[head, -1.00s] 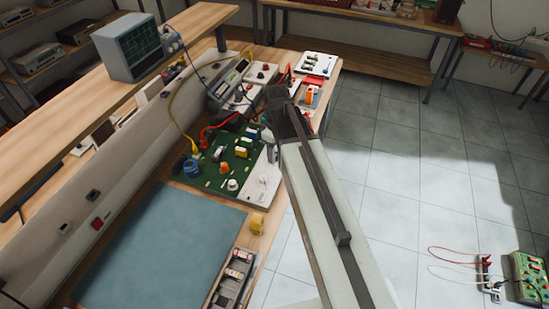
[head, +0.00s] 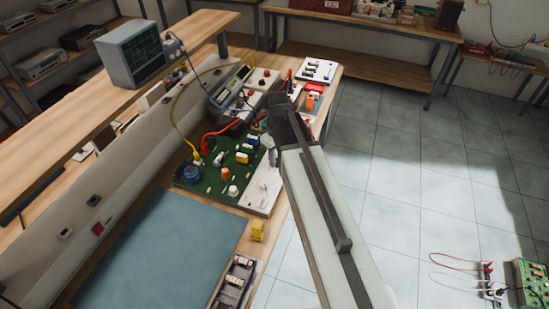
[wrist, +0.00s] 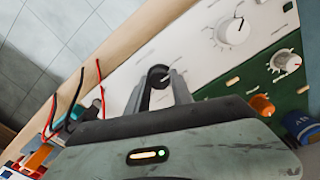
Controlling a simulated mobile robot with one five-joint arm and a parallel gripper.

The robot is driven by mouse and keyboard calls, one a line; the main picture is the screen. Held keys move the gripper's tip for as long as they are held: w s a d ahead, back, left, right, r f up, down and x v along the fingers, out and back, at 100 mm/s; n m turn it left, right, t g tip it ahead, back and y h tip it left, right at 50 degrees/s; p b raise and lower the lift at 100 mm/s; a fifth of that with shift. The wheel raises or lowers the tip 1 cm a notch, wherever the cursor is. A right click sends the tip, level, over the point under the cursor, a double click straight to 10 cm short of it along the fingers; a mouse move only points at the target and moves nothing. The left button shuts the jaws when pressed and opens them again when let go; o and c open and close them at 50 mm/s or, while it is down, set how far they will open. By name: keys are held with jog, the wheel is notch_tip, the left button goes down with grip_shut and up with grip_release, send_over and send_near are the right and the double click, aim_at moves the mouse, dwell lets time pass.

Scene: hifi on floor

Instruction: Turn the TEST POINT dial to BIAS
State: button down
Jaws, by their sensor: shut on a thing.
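In the wrist view a dark round knob (wrist: 158,74) with a pale pointer line sits between the fingers of my gripper (wrist: 163,86), on a white panel (wrist: 205,62). The fingers are closed around its sides. A second, white dial (wrist: 233,31) with scale marks is on the same panel, up and to the right, apart from the gripper. No lettering is legible, so I cannot read the dial names or settings. In the head view my gripper (head: 277,99) is over the panel's far part and hides the held knob.
A green circuit board (head: 215,175) with several parts lies beside the panel. Red and black leads (wrist: 75,105) run near the fingers' left side. Open floor is right of the bench.

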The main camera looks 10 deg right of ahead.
jog(key=m, duration=0.5)
jog(key=shift+s, duration=0.1)
dwell(0.5)
jog(key=c, duration=1.1)
grip_release()
jog(key=shift+r, duration=0.2)
notch_tip(320, 180, up, 8)
jog(key=p, duration=0.8)
jog(key=shift+f, duration=0.25)
